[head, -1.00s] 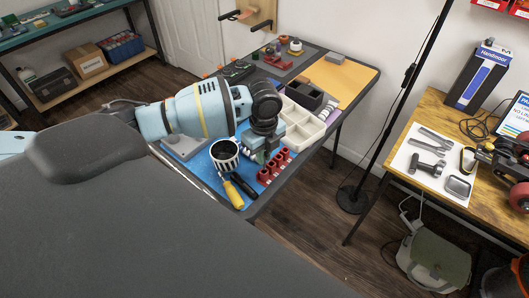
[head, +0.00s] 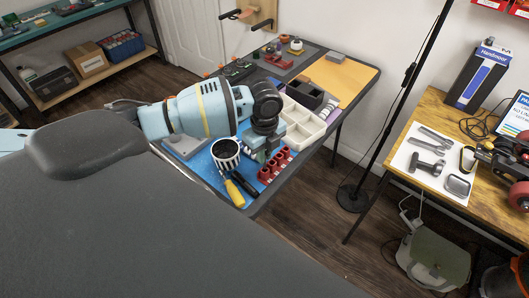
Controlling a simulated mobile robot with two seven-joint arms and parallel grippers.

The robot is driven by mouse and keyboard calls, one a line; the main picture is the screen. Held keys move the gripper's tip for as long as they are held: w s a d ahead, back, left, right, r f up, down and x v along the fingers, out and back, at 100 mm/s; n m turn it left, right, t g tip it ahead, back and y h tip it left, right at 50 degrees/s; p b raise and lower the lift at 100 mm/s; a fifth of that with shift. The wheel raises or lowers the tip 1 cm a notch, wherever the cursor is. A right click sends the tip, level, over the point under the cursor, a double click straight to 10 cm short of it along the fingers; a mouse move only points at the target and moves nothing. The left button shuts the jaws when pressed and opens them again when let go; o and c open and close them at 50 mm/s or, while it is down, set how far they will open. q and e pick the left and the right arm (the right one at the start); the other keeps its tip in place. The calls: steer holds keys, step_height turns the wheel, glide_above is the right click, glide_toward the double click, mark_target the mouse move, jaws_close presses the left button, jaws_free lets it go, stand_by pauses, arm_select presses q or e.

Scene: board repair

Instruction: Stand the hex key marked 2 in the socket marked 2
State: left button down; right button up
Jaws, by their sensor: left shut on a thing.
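My left gripper (head: 262,153) points down over the blue mat (head: 200,160) on the workbench. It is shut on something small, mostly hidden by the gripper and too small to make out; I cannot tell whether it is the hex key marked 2. A row of red sockets (head: 275,167) stands on the mat just below and to the right of the gripper tips. The socket markings cannot be read at this size. I cannot tell whether the held thing touches a socket. My right gripper is not in view.
A dark cup with a white rim (head: 225,149) stands left of the gripper. A yellow-handled tool (head: 235,194) and a black-handled one (head: 245,185) lie in front. A cream divided tray (head: 304,122) stands behind the sockets. A lamp pole rises right of the bench.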

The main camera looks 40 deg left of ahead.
mark_target(264, 168)
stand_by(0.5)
arm_select(q)
steer(key=shift+f, duration=0.25)
stand_by(0.3)
steer(key=shift+f, duration=0.45)
stand_by(0.5)
steer(key=shift+f, duration=0.9)
steer(key=shift+f, duration=0.35)
stand_by(0.3)
steer(key=c, duration=1.2)
jaws_free()
